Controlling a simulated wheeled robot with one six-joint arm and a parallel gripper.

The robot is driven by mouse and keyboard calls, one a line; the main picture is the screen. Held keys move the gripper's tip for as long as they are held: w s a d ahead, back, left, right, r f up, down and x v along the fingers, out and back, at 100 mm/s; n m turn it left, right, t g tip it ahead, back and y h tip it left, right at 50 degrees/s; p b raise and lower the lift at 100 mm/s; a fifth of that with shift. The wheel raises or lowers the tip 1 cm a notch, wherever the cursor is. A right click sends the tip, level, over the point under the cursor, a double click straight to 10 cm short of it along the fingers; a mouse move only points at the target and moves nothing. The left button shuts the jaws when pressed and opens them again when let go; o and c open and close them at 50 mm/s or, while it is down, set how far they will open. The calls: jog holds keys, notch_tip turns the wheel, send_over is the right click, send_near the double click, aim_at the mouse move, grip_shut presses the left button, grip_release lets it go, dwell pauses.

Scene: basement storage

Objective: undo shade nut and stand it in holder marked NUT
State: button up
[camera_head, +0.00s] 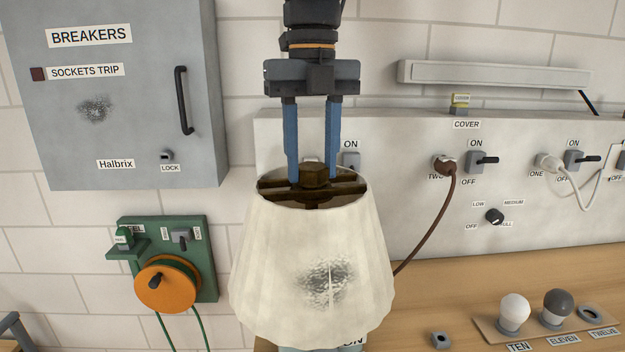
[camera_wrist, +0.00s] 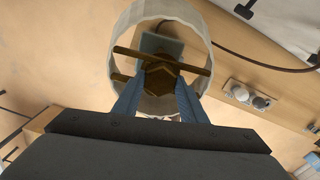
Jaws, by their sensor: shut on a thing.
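The shade nut (camera_head: 314,174) is a dark brass hexagonal piece at the top centre of the cream pleated lampshade (camera_head: 290,255). It sits over the dark cross bars (camera_head: 345,188) of the shade's top ring. My gripper (camera_head: 312,178) points straight down with its blue fingers on either side of the nut, shut on it. The wrist view shows the nut (camera_wrist: 161,76) between both fingertips (camera_wrist: 160,82), with the shade's open top (camera_wrist: 201,30) around it. I see no holder with a readable NUT label. The shade hides most of the lamp below.
A wooden bench (camera_head: 450,290) carries a tray (camera_head: 487,327) with a white bulb (camera_head: 514,309), a dark bulb (camera_head: 558,304) and an empty socket (camera_head: 590,314). A small grey ring-like piece (camera_head: 441,341) lies nearby. A brown cable (camera_head: 440,223) runs behind the shade. The breaker cabinet (camera_head: 120,145) stands left.

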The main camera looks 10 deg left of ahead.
jog(key=shift+s+d+f, duration=0.1)
jog(key=shift+s+f, duration=0.05)
jog(key=shift+f, duration=0.05)
jog(key=o, duration=1.3)
jog(key=shift+r, duration=0.1)
jog(key=shift+r, duration=4.55)
jog(key=shift+c, duration=0.3)
